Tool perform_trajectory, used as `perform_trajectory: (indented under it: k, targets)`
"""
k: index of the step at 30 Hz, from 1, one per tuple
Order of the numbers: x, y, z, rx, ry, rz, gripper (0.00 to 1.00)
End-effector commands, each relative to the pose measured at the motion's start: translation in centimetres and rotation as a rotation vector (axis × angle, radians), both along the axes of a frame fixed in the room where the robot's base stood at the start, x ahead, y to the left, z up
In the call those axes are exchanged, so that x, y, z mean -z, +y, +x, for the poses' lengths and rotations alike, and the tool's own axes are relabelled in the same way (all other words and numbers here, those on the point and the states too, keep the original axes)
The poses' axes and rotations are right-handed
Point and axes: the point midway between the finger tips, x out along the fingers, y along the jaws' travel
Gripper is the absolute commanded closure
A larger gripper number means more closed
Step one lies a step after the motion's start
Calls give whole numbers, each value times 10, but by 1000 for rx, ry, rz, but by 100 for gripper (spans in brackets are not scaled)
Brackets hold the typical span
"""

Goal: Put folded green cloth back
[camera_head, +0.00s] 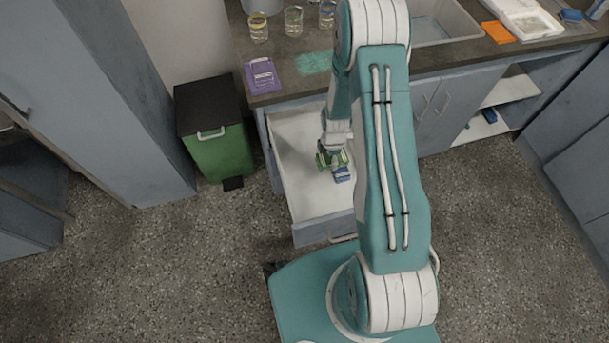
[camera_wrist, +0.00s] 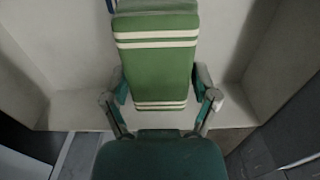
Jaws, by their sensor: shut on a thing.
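The folded green cloth with white stripes (camera_wrist: 156,68) is between the two fingers of my gripper (camera_wrist: 161,88) in the wrist view. My gripper is shut on its sides near its lower end. In the head view my gripper (camera_head: 332,160) is inside the open white drawer (camera_head: 310,198), with a small part of the green cloth showing. A small blue item (camera_head: 343,174) is close beside the cloth in the drawer. A blue edge (camera_wrist: 110,6) also shows beyond the cloth in the wrist view. I cannot tell whether the cloth touches the drawer floor.
The dark counter (camera_head: 285,85) above the drawer holds beakers (camera_head: 293,20), a folded purple cloth (camera_head: 262,76), a teal patch (camera_head: 314,63), an orange item (camera_head: 497,32) and a sink (camera_head: 440,22). A green bin (camera_head: 218,150) stands left of the drawer.

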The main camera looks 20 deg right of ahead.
Motion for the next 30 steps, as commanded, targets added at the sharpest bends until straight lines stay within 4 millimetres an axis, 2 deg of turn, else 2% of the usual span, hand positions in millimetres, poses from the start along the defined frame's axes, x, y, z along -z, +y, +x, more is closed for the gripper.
perform_trajectory:
  k: [4, 12, 17, 19, 24, 30]
  targets:
    - [14, 33, 6, -6, 0, 0, 67]
    - [57, 67, 12, -1, 1, 0, 67]
    - [68, 75, 15, 1, 0, 0, 67]
    - [75, 82, 16, -1, 0, 0, 67]
    - [100, 81, 16, 2, 1, 0, 67]
    - [104, 80, 16, 2, -2, 0, 67]
